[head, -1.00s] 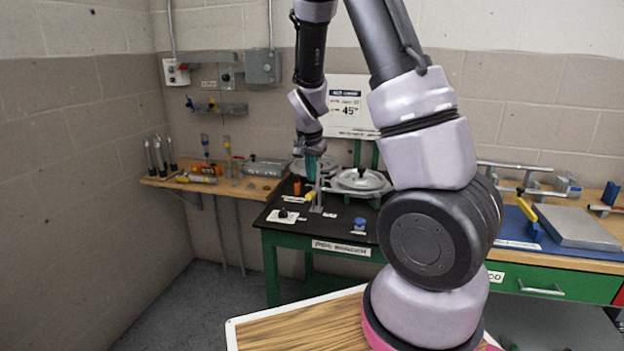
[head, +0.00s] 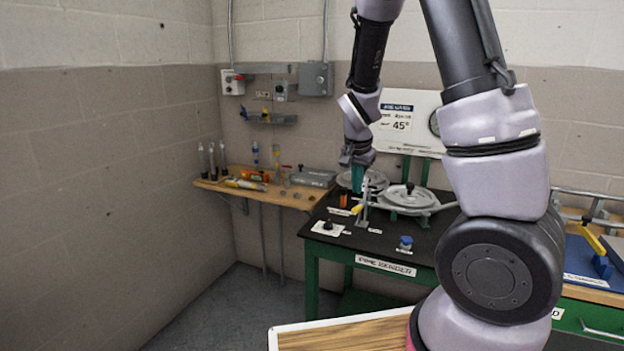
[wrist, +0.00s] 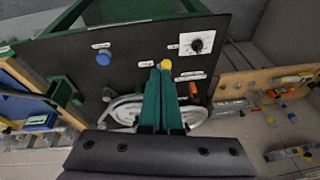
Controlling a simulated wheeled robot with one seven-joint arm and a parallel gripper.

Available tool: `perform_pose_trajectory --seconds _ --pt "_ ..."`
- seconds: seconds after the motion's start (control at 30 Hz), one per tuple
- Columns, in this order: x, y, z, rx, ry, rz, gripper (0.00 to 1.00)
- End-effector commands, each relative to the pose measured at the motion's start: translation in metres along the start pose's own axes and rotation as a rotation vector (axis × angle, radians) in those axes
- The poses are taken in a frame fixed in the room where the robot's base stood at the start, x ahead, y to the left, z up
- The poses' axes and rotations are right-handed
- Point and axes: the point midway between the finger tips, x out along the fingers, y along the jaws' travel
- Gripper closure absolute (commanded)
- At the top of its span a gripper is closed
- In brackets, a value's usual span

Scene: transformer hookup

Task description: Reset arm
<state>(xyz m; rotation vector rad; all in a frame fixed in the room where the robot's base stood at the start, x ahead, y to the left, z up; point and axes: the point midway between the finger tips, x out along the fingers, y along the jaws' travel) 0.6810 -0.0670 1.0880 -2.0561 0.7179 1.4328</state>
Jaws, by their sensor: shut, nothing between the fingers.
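My gripper (head: 357,180) hangs over the back part of the pipe bender table in the head view, its green fingers pointing down. In the wrist view my gripper (wrist: 162,70) shows its two green fingers together, with nothing between them. The pipe bender (head: 408,196) has round grey metal plates and a yellow-tipped lever (head: 357,208) beside my fingers. In the wrist view the yellow tip (wrist: 165,65) lies just past my fingertips; I cannot tell whether they touch. My arm runs across the right of the head view.
The black table (head: 345,242) also carries a black dial (head: 327,227) and a blue button (head: 405,243). A wooden shelf (head: 290,197) with tools is on the left wall side. A workbench with a blue mat (head: 590,262) is at the right. Floor (head: 240,310) is clear at lower left.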

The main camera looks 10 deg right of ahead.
Motion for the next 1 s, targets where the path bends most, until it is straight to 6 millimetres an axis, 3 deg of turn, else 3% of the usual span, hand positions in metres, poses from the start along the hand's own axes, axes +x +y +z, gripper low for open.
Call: perform_pose_trajectory --seconds 0.17,0.47,0.7,0.83,1.0 --pt "-0.035 0.006 0.000 0.002 -0.044 -0.065 1.00" --pt "-0.155 0.038 0.011 -0.087 -0.088 -0.268 1.00" --pt "-0.241 0.077 0.038 -0.216 -0.009 -0.387 1.00" --pt "-0.271 0.095 0.057 -0.283 0.049 -0.413 1.00" --pt "-0.288 0.107 0.073 -0.337 0.096 -0.419 1.00"
